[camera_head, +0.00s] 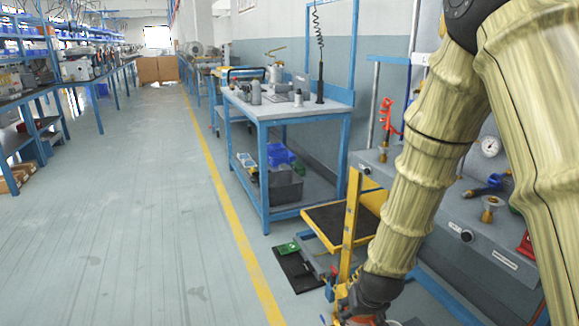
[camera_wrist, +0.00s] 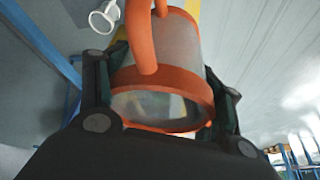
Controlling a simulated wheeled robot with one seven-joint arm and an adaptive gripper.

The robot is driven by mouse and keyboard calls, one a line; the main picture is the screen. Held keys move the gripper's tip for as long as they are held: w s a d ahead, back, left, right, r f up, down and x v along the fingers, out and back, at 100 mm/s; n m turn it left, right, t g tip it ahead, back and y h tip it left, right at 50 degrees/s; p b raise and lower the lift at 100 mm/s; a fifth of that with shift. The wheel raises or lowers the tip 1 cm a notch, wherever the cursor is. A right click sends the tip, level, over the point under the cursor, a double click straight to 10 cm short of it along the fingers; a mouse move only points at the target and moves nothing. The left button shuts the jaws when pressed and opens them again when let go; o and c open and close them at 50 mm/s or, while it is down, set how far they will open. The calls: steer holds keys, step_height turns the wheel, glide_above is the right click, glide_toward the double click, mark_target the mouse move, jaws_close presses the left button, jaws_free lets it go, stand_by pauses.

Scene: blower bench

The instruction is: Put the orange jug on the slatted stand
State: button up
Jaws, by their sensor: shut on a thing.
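The orange jug (camera_wrist: 182,82) fills the middle of the wrist view. It has a thick orange rim, an orange handle and a greyish see-through body. The two dark fingers of my gripper (camera_wrist: 163,92) stand on either side of it, closed on it near the rim. In the head view my gripper (camera_head: 368,298) is low at the bottom edge, under my arm. Only a small orange patch of the jug (camera_head: 358,320) shows there; the rest is hidden or cut off. I cannot make out a slatted stand in either view.
A yellow-framed lift platform (camera_head: 325,226) with a dark top stands just beyond my gripper. A grey bench (camera_head: 490,245) with fittings is at the right. A blue workbench (camera_head: 270,112) stands behind. The floor (camera_head: 125,220) at the left is clear.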

steer(key=w+p+v, duration=0.2)
steer(key=p+v, duration=0.7)
steer(key=p, duration=0.4)
steer(key=w+r+p+v, duration=0.1)
steer(key=w+p+v, duration=0.1)
steer(key=p+v, duration=0.6)
steer(key=r+p, duration=0.1)
steer(key=p, duration=0.5)
steer(key=shift+s+r, duration=0.15)
steer(key=shift+d, duration=0.1)
